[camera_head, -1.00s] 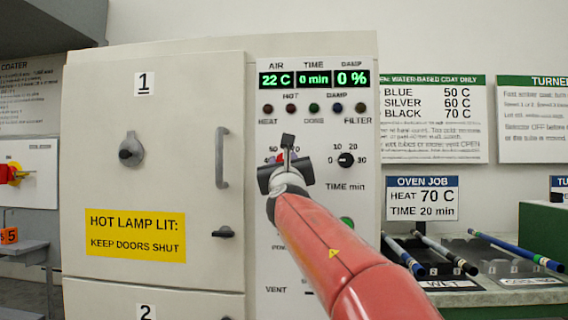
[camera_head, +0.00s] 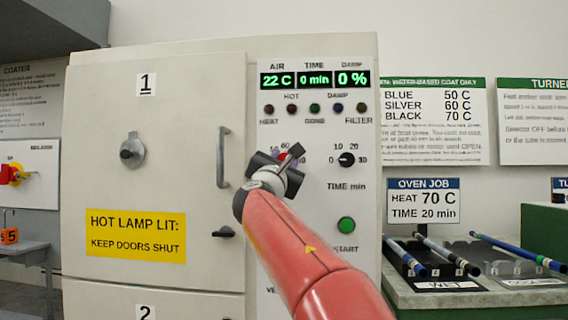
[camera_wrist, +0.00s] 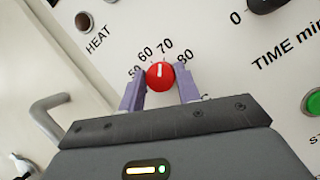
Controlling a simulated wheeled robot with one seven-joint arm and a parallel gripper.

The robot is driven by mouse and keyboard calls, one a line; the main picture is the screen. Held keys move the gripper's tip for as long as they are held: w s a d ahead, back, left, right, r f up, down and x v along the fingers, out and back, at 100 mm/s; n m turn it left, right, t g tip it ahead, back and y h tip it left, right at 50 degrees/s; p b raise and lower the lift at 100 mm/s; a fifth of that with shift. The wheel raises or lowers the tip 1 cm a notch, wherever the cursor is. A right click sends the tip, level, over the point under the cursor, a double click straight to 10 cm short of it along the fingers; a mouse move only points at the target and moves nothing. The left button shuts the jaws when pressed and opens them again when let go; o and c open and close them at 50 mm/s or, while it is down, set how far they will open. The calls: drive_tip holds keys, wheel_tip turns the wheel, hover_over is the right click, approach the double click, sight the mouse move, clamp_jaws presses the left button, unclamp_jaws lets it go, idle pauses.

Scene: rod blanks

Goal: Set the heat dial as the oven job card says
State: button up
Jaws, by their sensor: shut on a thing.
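The red heat dial (camera_wrist: 160,77) sits between the purple fingers of my gripper (camera_wrist: 160,88), which are shut on its sides. In the wrist view its white pointer line points at about the 70 mark, perhaps a touch towards 60; I cannot tell exactly. The scale around it reads 50, 60, 70, 80. In the head view my gripper (camera_head: 283,163) covers most of the dial. The oven display (camera_head: 314,79) reads AIR 22 C, TIME 0 min, DAMP 0 %.
The black time dial (camera_head: 346,160) is close to the right of my gripper. Below it is the green START button (camera_head: 346,225). A door handle (camera_head: 223,158) sticks out on the left. Rods (camera_head: 447,254) lie on the bench at right.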

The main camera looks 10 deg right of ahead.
drive_tip(key=shift+m, duration=0.5)
drive_tip(key=o, duration=1)
drive_tip(key=b+v, duration=0.2)
drive_tip(key=v, duration=0.5)
drive_tip(key=shift+s+a+f+b, duration=0.15)
drive_tip(key=shift+s+a+b, duration=0.15)
